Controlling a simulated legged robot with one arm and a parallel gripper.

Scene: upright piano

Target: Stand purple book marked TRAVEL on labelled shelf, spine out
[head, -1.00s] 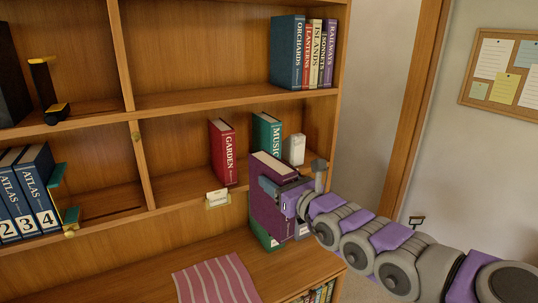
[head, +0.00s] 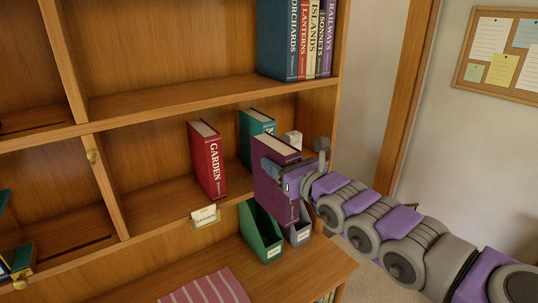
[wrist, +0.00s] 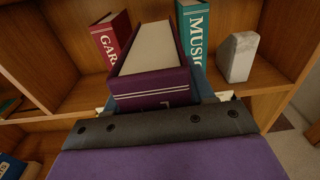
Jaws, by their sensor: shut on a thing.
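My gripper (head: 292,180) is shut on a purple book (head: 270,190) and holds it upright in front of the middle shelf. In the wrist view the book (wrist: 150,85) shows its pale page tops and part of its purple spine toward me; the title is mostly hidden. The middle shelf (head: 160,197) has a small label card (head: 205,216) on its front edge. On it stand a red GARDEN book (head: 207,162) and a teal MUSIC book (head: 255,125), with a gap between them. The purple book partly covers the teal book in the head view.
A pale stone-like block (wrist: 238,57) stands right of MUSIC. Green (head: 262,232) and grey (head: 298,232) holders stand on the lower ledge below the held book. A striped cloth (head: 208,288) lies at left. Several books (head: 297,40) fill the upper shelf's right end.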

